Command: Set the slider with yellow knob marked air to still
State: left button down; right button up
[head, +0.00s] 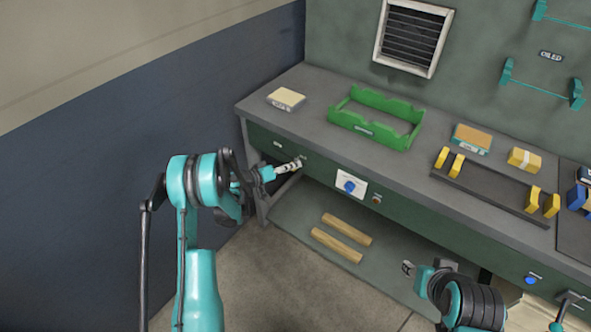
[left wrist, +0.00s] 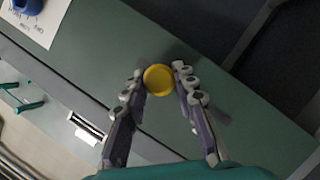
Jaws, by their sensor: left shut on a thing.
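The yellow knob (left wrist: 158,79) shows in the left wrist view between the fingertips of my left gripper (left wrist: 160,82). That gripper is shut on the knob, at the green front panel of the bench. In the head view my left gripper (head: 292,165) is at the left part of this panel and hides the knob. The slider's track and its markings cannot be read. My right gripper (head: 408,268) is low at the right in the head view, away from the slider; its finger opening is too small to judge.
A blue knob on a white plate (head: 350,187) is to the right of my left gripper. A green tray (head: 376,117) and a pale block (head: 286,98) are on the bench top. Two wooden bars (head: 341,238) lie on the lower shelf. Floor in front is clear.

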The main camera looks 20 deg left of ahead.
pick_arm(q)
jog(key=w+a, duration=0.1)
jog(key=a, duration=0.2)
jog(key=w+a, duration=0.1)
jog(key=a, duration=0.2)
jog(key=w+a, duration=0.1)
jog(key=a, duration=0.2)
jog(key=shift+w+a+r, duration=0.1)
jog(key=shift+w+a, duration=0.15)
jog(key=shift+w, duration=0.1)
jog(key=c, duration=1.3)
grip_release()
jog(key=shift+o, duration=0.6)
jog(key=shift+w, duration=0.15)
jog(key=v, duration=1.2)
